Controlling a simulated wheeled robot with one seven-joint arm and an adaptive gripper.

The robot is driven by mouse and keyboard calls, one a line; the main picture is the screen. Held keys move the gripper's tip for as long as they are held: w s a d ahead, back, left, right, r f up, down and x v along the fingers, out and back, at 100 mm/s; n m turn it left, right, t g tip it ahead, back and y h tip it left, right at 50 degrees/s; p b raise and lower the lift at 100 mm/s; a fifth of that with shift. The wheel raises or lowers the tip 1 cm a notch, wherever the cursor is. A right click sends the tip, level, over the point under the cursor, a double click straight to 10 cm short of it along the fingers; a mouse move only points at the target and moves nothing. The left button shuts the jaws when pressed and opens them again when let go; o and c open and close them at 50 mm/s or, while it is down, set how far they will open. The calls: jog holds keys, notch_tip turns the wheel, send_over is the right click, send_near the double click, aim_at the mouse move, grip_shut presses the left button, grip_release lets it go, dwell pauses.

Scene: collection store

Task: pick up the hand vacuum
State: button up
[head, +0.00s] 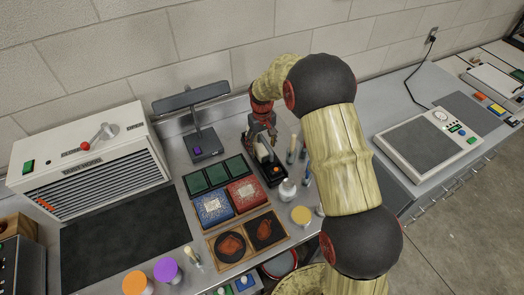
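What looks like the hand vacuum (274,174) stands on the workbench in the middle of the head view. It has a dark base with an orange spot and a paler part above. My gripper (263,138) is directly over its back end, pointing down, at or very near its upper part. The gripper is small here and partly merges with the vacuum, so I cannot tell whether the fingers touch it or how far apart they are.
Brushes and a white bottle (287,190) stand close to the right. Red and blue boxes (243,194) and green panels (215,175) lie to the left. A desk lamp (202,142) stands behind left. A grey scale (438,139) sits far right. The dark mat (125,240) is bare.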

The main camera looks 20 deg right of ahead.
grip_shut()
dwell(0.8)
